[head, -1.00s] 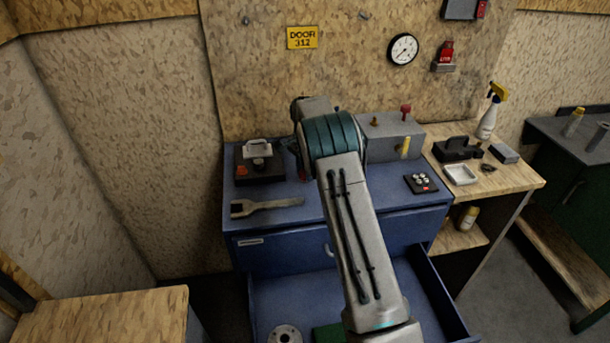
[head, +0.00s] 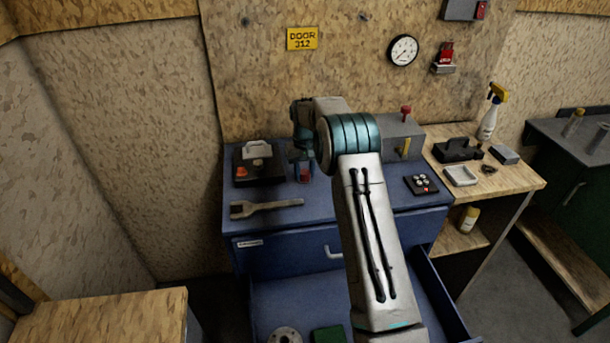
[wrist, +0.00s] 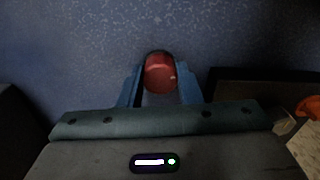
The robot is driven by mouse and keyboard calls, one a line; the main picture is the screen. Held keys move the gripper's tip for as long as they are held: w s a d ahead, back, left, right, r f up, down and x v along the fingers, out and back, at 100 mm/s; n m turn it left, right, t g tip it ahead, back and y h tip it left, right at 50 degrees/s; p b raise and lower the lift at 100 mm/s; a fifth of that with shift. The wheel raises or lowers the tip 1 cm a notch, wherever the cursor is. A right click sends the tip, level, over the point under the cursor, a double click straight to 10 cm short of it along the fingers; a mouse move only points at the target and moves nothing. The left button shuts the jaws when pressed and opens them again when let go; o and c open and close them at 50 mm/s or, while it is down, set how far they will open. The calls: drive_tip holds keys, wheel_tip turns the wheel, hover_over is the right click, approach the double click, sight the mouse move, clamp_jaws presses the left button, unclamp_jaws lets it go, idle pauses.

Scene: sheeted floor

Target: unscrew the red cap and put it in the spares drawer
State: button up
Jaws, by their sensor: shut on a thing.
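A round red cap (wrist: 160,73) sits between the two blue fingers of my gripper (wrist: 160,88) in the wrist view, and the fingers are shut on it. In the head view my gripper (head: 304,158) points down over the back left of the blue bench, with a red item (head: 304,174) just under it. Whether the cap is still on a container there is too small to tell. An open blue drawer (head: 440,300) is below the bench top at the front, partly hidden by my arm; its label cannot be seen.
The open drawer holds a grey disc (head: 285,335) and a green item (head: 328,335). A black box (head: 258,165) stands left of my gripper. A wrench (head: 266,207) lies at the bench's front left. A grey box with a red knob (head: 406,111) stands behind my arm.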

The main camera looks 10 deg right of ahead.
drive_tip(key=o, duration=1.2)
drive_tip(key=shift+c, duration=1)
drive_tip(key=m, duration=1.3)
drive_tip(key=shift+m+p, duration=0.4)
drive_tip(key=m, duration=0.5)
drive_tip(key=shift+p, duration=0.35)
